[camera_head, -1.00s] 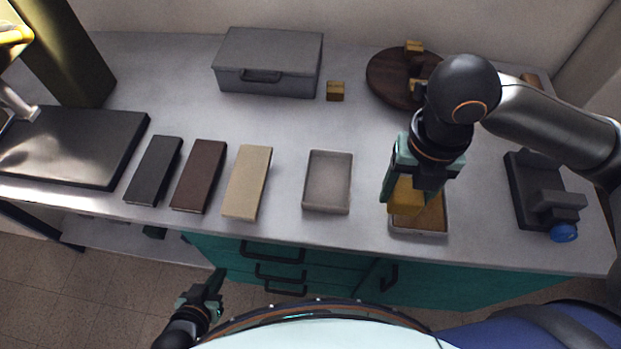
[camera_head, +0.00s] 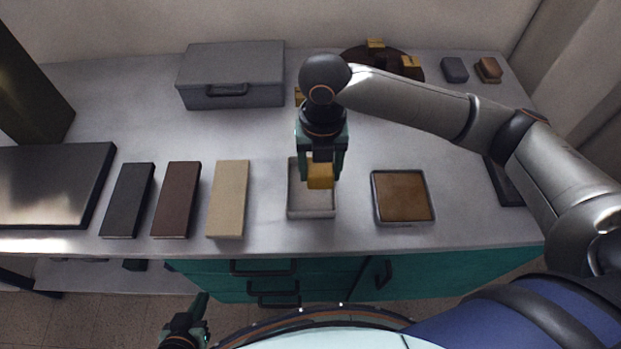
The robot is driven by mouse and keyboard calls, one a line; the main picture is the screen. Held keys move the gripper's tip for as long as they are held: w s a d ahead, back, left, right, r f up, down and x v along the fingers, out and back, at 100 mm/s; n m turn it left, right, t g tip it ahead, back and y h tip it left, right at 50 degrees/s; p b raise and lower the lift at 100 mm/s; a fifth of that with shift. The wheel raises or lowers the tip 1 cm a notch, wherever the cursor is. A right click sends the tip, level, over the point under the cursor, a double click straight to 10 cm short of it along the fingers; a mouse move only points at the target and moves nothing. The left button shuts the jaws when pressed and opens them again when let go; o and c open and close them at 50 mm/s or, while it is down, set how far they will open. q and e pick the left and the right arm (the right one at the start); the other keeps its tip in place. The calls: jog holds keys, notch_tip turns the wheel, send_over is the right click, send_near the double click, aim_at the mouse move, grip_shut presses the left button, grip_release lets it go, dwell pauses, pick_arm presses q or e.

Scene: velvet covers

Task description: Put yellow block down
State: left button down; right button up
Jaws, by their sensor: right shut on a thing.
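My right gripper (camera_head: 320,172) points down and is shut on a yellow block (camera_head: 320,178). The block is over the grey empty-looking tray (camera_head: 311,212) in the middle of the counter. The gripper hides the tray's upper part, and I cannot tell whether the block touches the tray floor. A second tray (camera_head: 376,220), filled with a brown surface, lies to the right. My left gripper (camera_head: 194,318) hangs low in front of the counter, away from the block. I cannot tell whether its fingers are apart.
Black (camera_head: 128,200), dark brown (camera_head: 176,200) and beige (camera_head: 229,199) slabs lie left of the tray. A grey case (camera_head: 231,72) stands behind. Yellow blocks, one of them (camera_head: 375,44), sit on a dark round board (camera_head: 350,51) at the back. Bare counter separates the two trays.

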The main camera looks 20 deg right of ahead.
aim_at(310, 160)
jog(key=w+f, duration=0.1)
jog(key=w+a+f, duration=0.1)
jog(key=shift+a+f, duration=0.15)
jog(key=shift+f, duration=1.8)
jog(key=shift+f, duration=0.1)
jog(key=o, duration=1.1)
notch_tip(310, 160, up, 12)
jog(key=shift+r+p, duration=0.15)
jog(key=shift+p, duration=0.2)
